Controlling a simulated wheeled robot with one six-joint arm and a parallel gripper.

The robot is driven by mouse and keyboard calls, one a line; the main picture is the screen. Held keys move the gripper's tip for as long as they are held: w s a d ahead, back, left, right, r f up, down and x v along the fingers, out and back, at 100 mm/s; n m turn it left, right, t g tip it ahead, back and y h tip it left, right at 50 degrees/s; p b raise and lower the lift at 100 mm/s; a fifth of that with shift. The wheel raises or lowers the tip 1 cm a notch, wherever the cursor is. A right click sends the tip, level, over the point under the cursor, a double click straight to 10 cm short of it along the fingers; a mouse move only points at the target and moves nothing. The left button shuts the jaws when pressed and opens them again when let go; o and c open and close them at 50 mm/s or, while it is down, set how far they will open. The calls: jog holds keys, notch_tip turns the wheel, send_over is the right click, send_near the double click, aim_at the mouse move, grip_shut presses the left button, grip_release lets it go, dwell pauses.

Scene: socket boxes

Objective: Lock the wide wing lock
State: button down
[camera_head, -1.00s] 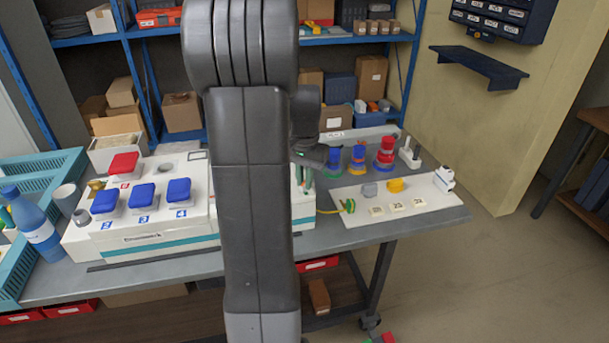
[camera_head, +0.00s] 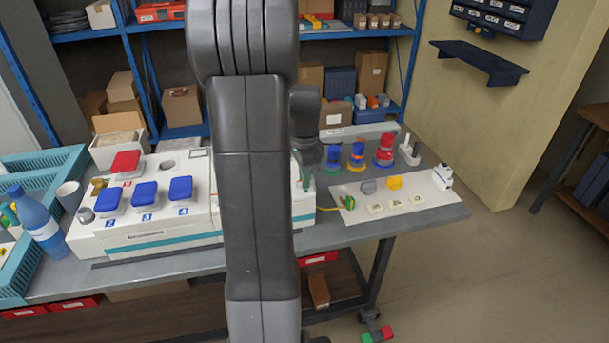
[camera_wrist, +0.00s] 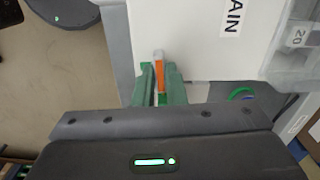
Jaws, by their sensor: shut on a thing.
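My gripper (camera_wrist: 157,85) shows in the wrist view with its two green fingers closed on a narrow orange piece with a pale grey end. This piece, which looks like the wing lock (camera_wrist: 159,72), stands at the edge of a white box (camera_wrist: 190,40) with a label ending in "AIN". How far the lock is turned cannot be told. In the head view my gripper (camera_head: 307,181) points down beside the right end of the white socket box (camera_head: 135,225); my arm hides the box's middle and the lock.
Three blue covers and a red cover (camera_head: 126,162) sit on the box. To the right are stacked coloured plugs (camera_head: 384,150) and a white board (camera_head: 420,196) with small parts. A blue bottle (camera_head: 37,217) stands left. The table's front edge is mostly clear.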

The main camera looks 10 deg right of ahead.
jog(key=shift+m, duration=0.5)
jog(key=c, duration=1.5)
grip_release()
jog(key=shift+r, duration=0.1)
notch_tip(320, 180, up, 14)
jog(key=shift+f, duration=0.15)
jog(key=shift+f, duration=0.1)
notch_tip(320, 180, down, 14)
jog(key=shift+r, duration=0.15)
